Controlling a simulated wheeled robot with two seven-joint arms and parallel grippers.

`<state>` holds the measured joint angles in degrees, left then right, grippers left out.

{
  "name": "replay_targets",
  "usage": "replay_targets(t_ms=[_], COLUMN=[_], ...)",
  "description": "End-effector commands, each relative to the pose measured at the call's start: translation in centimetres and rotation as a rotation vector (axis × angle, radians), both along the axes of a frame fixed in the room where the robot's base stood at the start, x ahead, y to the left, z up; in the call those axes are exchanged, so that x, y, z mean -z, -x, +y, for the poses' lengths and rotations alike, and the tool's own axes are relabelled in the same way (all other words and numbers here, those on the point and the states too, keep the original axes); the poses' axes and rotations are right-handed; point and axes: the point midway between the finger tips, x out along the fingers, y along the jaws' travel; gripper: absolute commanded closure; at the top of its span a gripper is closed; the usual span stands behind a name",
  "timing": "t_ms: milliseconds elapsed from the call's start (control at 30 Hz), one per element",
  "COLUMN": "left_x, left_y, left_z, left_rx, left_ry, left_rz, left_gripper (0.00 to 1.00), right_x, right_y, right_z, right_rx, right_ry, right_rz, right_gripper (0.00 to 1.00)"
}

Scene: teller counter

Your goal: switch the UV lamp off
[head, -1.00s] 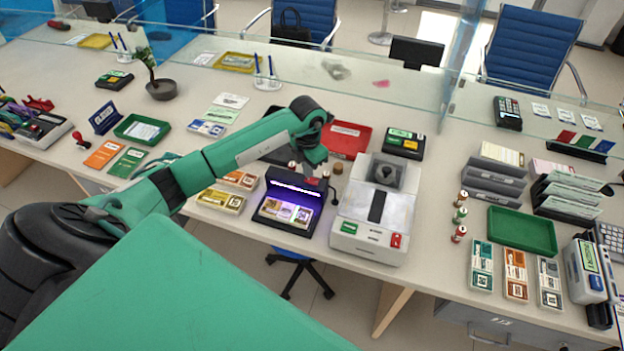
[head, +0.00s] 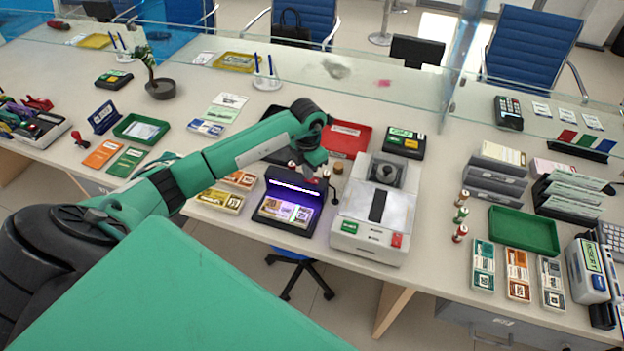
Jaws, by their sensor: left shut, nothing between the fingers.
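The UV lamp (head: 290,211) is a black box with a raised hood near the front edge of the counter. A bright white-violet tube glows under its hood, and purple light falls on several notes or cards on its base. My left gripper (head: 316,174) points down at the hood's right end, with its fingers shut and empty. A small red part shows right by the fingertips; I cannot tell whether they touch it. The gripper hides part of the hood's back right corner. My right gripper is not in view.
A white and grey machine (head: 374,212) stands close to the right of the lamp. A red tray (head: 347,138) lies behind the gripper. Banded note stacks (head: 221,199) lie left of the lamp. A glass screen (head: 370,90) runs along behind.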

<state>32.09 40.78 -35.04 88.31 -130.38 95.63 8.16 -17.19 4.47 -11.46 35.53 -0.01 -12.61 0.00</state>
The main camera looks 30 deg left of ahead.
Motion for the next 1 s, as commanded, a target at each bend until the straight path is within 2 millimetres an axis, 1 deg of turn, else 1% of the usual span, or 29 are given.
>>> replay_targets(t_ms=[533, 633, 767, 1000], left_x=[0.9, 0.8, 0.3, -1.8], left_y=[0.0, 0.0, 0.0, 0.0], left_z=[0.0, 0.0, 0.0, 0.1], left_rx=[0.000, 0.000, 0.000, -0.001], left_ry=[0.000, 0.000, -0.001, -0.001], left_rz=[0.001, 0.001, 0.002, 0.001], left_gripper=[1.00, 1.00, 1.00, 1.00], right_x=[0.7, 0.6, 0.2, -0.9], right_y=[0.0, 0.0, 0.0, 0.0], right_z=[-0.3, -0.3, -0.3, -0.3], right_rx=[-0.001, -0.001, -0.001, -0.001], right_ry=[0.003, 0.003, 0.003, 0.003], right_rz=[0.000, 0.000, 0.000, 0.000], right_gripper=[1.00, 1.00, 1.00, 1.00])
